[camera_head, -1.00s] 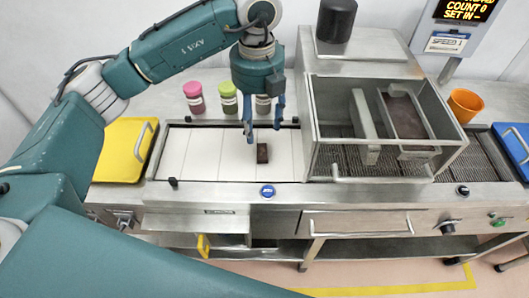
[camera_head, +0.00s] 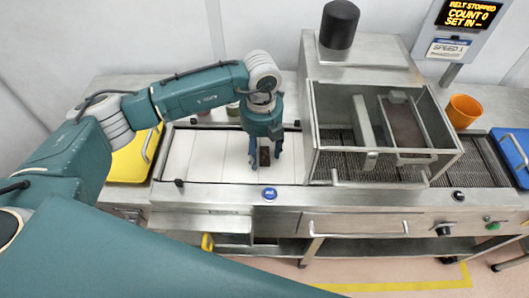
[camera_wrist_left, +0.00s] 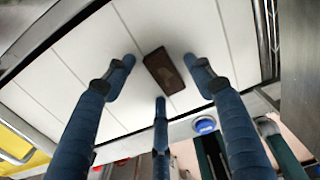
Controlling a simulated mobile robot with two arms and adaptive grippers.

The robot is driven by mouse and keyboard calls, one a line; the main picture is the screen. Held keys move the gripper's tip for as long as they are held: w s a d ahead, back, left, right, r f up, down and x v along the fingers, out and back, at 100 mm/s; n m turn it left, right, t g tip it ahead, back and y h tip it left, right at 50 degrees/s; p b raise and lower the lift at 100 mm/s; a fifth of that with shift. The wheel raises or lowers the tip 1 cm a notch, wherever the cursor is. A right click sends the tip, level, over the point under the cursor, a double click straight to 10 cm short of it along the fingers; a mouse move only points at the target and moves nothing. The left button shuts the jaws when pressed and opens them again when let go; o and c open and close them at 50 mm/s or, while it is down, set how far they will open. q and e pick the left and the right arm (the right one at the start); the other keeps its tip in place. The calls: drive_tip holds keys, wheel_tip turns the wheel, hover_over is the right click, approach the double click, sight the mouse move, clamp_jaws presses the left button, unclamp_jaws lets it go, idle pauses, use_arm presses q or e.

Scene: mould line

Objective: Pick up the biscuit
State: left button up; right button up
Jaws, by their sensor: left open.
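The biscuit (camera_head: 264,154) is a small dark brown block on the white slatted belt (camera_head: 204,158), left of the metal enclosure. It also shows in the left wrist view (camera_wrist_left: 164,72), lying slightly turned on the belt. My left gripper (camera_head: 265,163) points down over it with its fingers open. In the left wrist view, the fingers of the left gripper (camera_wrist_left: 160,78) stand spread on either side of the biscuit, with a third finger below it in the picture, and gaps show between them. My right gripper is not in view.
The metal enclosure (camera_head: 330,172) stands just right of the biscuit. Jars behind the belt are mostly hidden by my left arm. A yellow tray (camera_head: 132,160) lies left, an orange cup (camera_head: 463,111) and blue tray (camera_head: 513,150) right.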

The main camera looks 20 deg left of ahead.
use_arm(q)
drive_tip(key=shift+c, duration=0.2)
drive_tip(key=c, duration=0.8)
drive_tip(key=shift+r, duration=0.1)
